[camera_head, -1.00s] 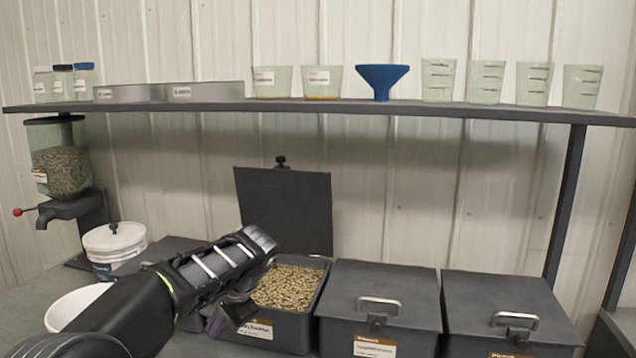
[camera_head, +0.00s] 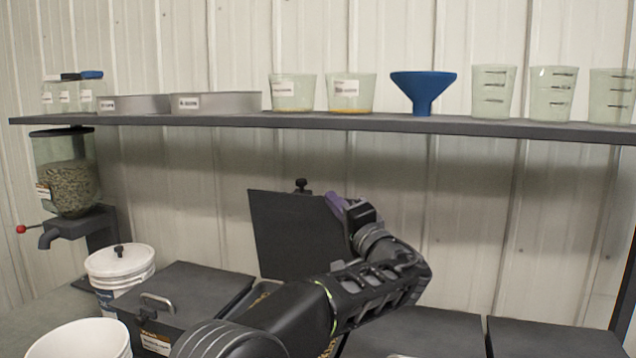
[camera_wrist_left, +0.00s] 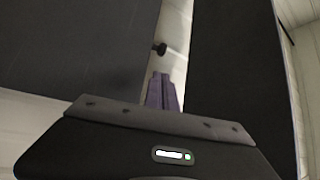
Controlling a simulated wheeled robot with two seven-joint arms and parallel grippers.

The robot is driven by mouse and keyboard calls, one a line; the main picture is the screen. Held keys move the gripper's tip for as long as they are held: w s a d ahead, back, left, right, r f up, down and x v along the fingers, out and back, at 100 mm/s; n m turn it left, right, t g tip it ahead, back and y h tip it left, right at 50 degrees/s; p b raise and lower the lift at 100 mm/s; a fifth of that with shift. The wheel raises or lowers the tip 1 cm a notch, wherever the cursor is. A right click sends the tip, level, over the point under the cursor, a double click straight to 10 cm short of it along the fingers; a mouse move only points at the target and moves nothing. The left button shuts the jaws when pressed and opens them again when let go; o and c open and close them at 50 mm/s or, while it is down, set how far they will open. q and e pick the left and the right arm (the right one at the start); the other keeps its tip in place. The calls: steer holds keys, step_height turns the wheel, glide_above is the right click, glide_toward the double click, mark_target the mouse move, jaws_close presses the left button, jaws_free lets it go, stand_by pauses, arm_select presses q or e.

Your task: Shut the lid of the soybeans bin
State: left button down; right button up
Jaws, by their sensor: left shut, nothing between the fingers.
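The soybeans bin's dark lid (camera_head: 290,235) stands open and upright, with a small black knob (camera_head: 302,185) at its top edge. My left gripper (camera_head: 337,204), with purple fingers, is shut and empty beside the lid's upper right edge; I cannot tell whether it touches. My left arm hides most of the bin, leaving a bit of its rim and contents in view. In the left wrist view the shut fingers (camera_wrist_left: 162,92) point towards a gap between two dark panels, with the knob (camera_wrist_left: 160,48) beyond. The right gripper is out of view.
Closed dark bins stand left (camera_head: 190,296) and right (camera_head: 410,328) of the open one. A shelf (camera_head: 370,123) with cups, trays and a blue funnel (camera_head: 422,90) runs above the lid. White buckets and a seed hopper (camera_head: 68,175) stand at the left.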

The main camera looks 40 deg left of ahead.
mark_target(315, 207)
arm_select(q)
steer(key=p+x, duration=0.4)
steer(key=x, duration=0.5)
steer(key=shift+a+r, duration=0.15)
steer(key=shift+w+a, duration=0.2)
steer(key=shift+a, duration=0.15)
